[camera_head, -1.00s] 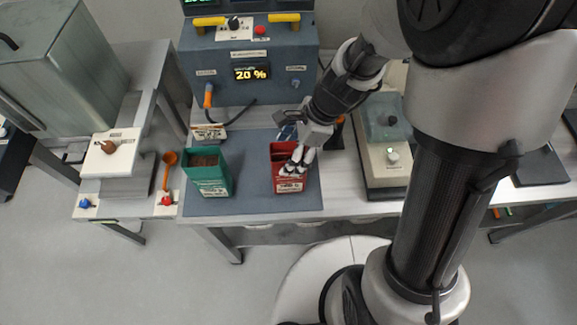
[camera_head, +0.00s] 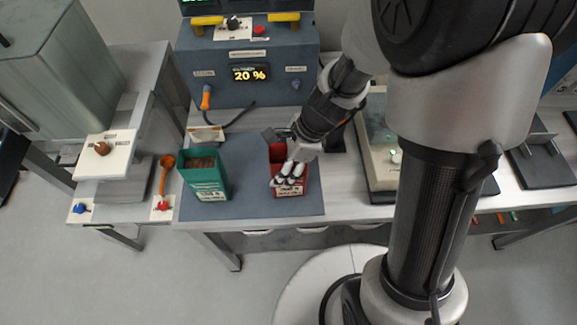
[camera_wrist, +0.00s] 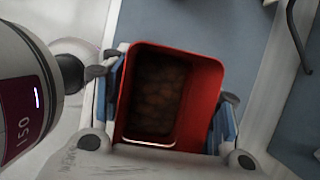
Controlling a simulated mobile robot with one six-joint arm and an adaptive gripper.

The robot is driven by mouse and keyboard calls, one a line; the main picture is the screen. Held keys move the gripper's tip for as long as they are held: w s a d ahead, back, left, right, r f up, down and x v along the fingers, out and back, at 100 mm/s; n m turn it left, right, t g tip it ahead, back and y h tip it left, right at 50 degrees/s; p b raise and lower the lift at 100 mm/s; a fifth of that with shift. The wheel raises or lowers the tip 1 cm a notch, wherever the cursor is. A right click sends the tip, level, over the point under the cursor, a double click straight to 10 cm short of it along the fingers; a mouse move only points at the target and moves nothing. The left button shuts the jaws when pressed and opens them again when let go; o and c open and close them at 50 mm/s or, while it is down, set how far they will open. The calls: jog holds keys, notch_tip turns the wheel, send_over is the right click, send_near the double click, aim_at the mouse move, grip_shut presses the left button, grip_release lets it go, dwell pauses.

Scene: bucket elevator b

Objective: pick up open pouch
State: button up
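A red open pouch (camera_head: 301,187) with a pale label stands upright on the blue-grey mat (camera_head: 240,207). In the wrist view the red pouch (camera_wrist: 203,85) shows its open top, with brown contents inside. My gripper (camera_head: 288,174) is over it, its fingers in front of the pouch in the head view. In the wrist view my gripper (camera_wrist: 170,98) has one blue-padded finger on each side of the pouch. The fingers are spread, close to the walls; I cannot tell whether they touch. A green open pouch (camera_head: 209,183) with brown contents stands to the left.
A blue-grey machine (camera_head: 270,80) reading 20 % stands behind the mat. A beige device (camera_head: 378,172) is right of the red pouch. An orange scoop (camera_head: 165,176) and a white switch box (camera_head: 107,155) are at left. Mat lies bare between the pouches.

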jog(key=c, duration=0.4)
